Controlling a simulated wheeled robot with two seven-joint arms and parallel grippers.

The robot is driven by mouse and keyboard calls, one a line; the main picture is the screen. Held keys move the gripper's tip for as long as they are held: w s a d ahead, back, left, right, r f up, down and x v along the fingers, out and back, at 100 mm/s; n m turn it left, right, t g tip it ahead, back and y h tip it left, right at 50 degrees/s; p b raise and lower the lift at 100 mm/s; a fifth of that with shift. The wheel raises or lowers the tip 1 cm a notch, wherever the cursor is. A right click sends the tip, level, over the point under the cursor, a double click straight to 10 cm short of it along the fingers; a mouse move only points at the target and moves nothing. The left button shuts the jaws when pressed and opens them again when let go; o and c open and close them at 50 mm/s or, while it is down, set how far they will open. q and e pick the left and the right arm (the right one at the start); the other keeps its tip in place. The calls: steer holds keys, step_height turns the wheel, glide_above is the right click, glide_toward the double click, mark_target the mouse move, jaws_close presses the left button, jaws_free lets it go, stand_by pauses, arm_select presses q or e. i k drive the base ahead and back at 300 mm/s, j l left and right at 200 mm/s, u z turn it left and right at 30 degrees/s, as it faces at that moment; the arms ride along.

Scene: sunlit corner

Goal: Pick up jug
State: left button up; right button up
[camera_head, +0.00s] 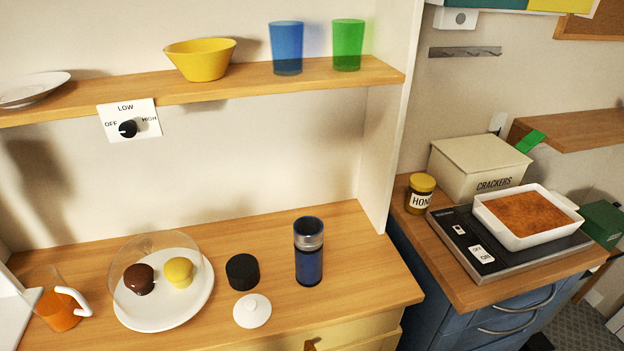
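A clear jug (57,312) with orange liquid in its lower part stands on the wooden counter at the far left. Its white handle (76,298) points to the right. The jug's upper part is transparent and hard to make out. Neither of my grippers is in view.
Right of the jug are a white plate (160,320) with two muffins under a clear dome, a black cap (242,272), a white lid (252,311) and a blue flask (309,252). A shelf (225,93) hangs above. The counter behind these is clear.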

mark_target(42, 287)
steer(key=u, duration=1.7)
steer(key=j+z, duration=0.1)
steer(key=z, duration=0.35)
steer(key=i+j+z, duration=0.25)
steer(key=j, duration=0.15)
steer(key=j+z, duration=0.3)
steer(key=j, duration=0.15)
steer(key=j+z, duration=0.25)
steer(key=j, duration=0.2)
